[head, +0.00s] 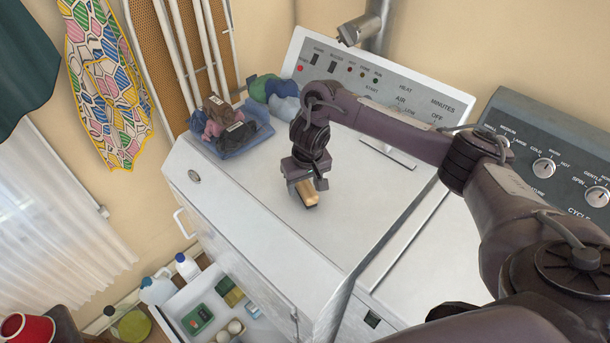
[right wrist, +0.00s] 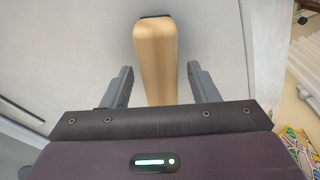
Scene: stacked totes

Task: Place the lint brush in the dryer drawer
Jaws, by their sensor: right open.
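The lint brush, with a light wooden body (head: 308,193) and a dark end, lies on the white top of the dryer (head: 260,215). My right gripper (head: 304,186) is directly over it, pointing down. In the right wrist view the brush (right wrist: 157,55) lies between the two open fingers of the gripper (right wrist: 160,85), with a gap on each side. The dryer drawer (head: 190,300) is pulled out low at the front left and holds several small items, including a green box (head: 198,318). My left gripper is not in view.
A blue tray with folded cloths (head: 240,135) stands at the back left of the dryer top. The dryer's control panel (head: 385,80) rises behind. A washer panel (head: 545,165) is at the right. Bottles (head: 158,288) stand beside the drawer. The front dryer top is clear.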

